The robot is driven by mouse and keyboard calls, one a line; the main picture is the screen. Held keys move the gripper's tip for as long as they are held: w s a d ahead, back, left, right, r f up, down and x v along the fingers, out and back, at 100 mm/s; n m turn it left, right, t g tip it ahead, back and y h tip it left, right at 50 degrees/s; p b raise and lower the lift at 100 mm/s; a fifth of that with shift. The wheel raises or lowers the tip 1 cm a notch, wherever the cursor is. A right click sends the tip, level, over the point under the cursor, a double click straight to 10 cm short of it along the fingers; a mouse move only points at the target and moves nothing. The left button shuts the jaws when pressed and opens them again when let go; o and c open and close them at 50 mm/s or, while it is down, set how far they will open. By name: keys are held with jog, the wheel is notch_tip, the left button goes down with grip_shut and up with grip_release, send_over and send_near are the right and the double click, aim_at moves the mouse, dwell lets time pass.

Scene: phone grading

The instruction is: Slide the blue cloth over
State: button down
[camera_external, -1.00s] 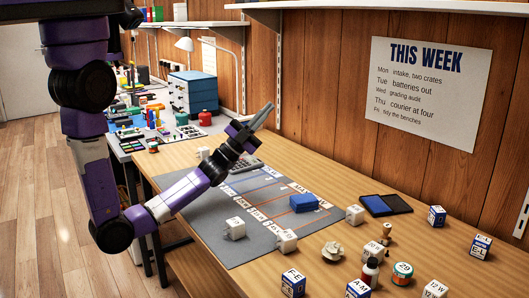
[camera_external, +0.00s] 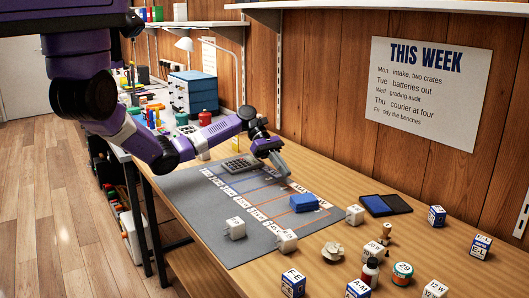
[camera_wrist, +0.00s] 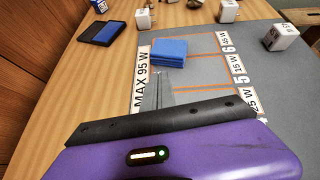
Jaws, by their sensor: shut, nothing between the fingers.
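The blue cloth (camera_external: 304,202) lies folded in a small flat stack on the grey mat (camera_external: 205,225), inside an orange-outlined box near the mat's right edge. In the wrist view the cloth (camera_wrist: 169,52) is just beyond my fingertips, beside the "MAX 95 W" label (camera_wrist: 141,85). My gripper (camera_external: 283,172) is shut and empty, pointing down low over the mat, behind and left of the cloth. The fingers also show in the wrist view (camera_wrist: 157,88). A small gap seems to separate them from the cloth; I cannot tell their exact height.
White charger blocks stand near the cloth, one to its right (camera_external: 355,215) and one in front (camera_external: 286,240). A blue ink pad (camera_external: 377,205) lies further right. Bottles and lettered cubes crowd the front right. The mat's left part is mostly clear.

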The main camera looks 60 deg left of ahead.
aim_at(306, 199)
jog(key=shift+s+a+f+m+g+y, duration=0.35)
jog(key=shift+s+f+m, duration=0.1)
jog(key=shift+s+m, duration=0.1)
jog(key=shift+s, duration=0.25)
jog(key=shift+m, duration=0.25)
jog(key=d+p, duration=0.2)
jog(key=d, duration=1)
jog(key=shift+f+p, duration=0.4)
jog(key=shift+f, duration=0.05)
jog(key=shift+f+b, duration=0.35)
jog(key=shift+b, duration=0.25)
jog(key=shift+f, duration=0.1)
